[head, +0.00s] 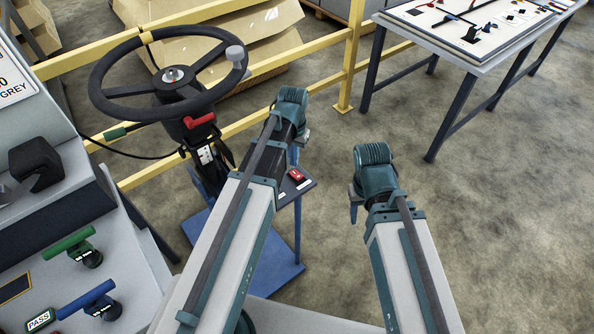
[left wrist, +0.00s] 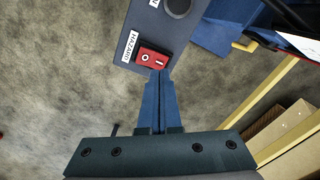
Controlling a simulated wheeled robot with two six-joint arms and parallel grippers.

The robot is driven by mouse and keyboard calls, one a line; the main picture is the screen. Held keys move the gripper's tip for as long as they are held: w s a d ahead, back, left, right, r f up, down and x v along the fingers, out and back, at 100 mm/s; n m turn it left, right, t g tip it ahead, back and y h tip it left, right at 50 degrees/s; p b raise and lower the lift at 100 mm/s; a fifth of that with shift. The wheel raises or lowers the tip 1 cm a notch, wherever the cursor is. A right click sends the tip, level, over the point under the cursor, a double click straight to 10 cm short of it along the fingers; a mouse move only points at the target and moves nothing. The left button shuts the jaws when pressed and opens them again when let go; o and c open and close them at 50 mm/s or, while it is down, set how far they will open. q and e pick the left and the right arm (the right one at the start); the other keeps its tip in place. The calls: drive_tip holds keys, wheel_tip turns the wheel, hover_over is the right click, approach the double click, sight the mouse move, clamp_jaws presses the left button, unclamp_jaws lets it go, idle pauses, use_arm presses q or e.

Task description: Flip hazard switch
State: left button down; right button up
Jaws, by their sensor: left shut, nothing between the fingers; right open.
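The red hazard switch (left wrist: 152,57) is a rocker with white marks on a grey panel (left wrist: 172,35), beside a label reading HAZARD. It also shows small in the head view (head: 296,175). My left gripper (left wrist: 161,74) is shut and empty, its blue fingertips right at the switch's near edge. I cannot tell whether they touch it. In the head view my left gripper (head: 296,153) points down over the panel and is partly hidden by its own wrist. My right gripper (head: 354,207) is open and hangs over bare floor, mostly hidden by its wrist.
A round dark knob (left wrist: 179,6) sits on the same panel. A steering wheel (head: 173,75) with a red lever (head: 199,121) stands behind it to the left. A yellow rail (head: 352,50) runs behind. A table (head: 470,50) stands at the upper right. The floor at right is clear.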

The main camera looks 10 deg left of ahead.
sight(294, 173)
use_arm(q)
wheel_tip(294, 173, up, 4)
drive_tip(key=p, duration=0.3)
drive_tip(key=shift+f, duration=0.25)
drive_tip(key=s+d+m+y, duration=0.1)
drive_tip(key=s+d+m, duration=0.1)
drive_tip(key=s+d, duration=0.8)
drive_tip(key=s, duration=0.4)
drive_tip(key=shift+s+d, duration=0.15)
drive_tip(key=shift+d, duration=0.1)
